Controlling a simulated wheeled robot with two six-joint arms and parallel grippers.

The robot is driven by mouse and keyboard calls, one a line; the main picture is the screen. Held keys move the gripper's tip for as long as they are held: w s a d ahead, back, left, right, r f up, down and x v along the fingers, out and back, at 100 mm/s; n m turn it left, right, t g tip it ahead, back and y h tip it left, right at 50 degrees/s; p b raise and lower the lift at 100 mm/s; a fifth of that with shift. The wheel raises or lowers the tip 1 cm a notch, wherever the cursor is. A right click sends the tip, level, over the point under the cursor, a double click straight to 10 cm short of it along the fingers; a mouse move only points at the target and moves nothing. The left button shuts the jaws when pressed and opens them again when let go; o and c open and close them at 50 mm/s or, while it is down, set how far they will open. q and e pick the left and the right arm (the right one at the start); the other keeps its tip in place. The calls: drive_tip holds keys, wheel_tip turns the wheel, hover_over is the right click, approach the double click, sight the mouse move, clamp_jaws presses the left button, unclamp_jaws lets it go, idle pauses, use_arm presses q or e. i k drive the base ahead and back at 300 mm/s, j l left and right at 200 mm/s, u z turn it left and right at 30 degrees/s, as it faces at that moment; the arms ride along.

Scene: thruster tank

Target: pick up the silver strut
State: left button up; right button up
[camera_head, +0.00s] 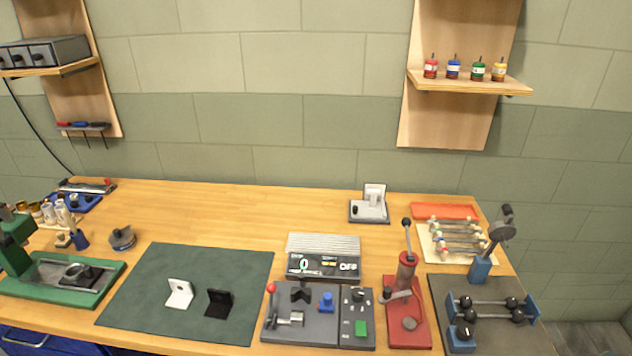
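A pale, silver-white L-shaped piece, which looks like the silver strut (179,292), stands on the dark green mat (165,262) at the front left of the bench. A black L-shaped piece (218,303) of similar form stands just to its right, with a small gap between them. Nothing covers the pale piece. Neither of my grippers shows in the head view.
A green press (75,282) stands left of the mat. A grey fixture (305,318) with levers and a red lever press (406,305) stand to the right. A grey box with a display (323,262) sits behind the fixture. The mat's back part is bare.

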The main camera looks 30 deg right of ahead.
sight(373, 203)
drive_tip(key=z, duration=1.2)
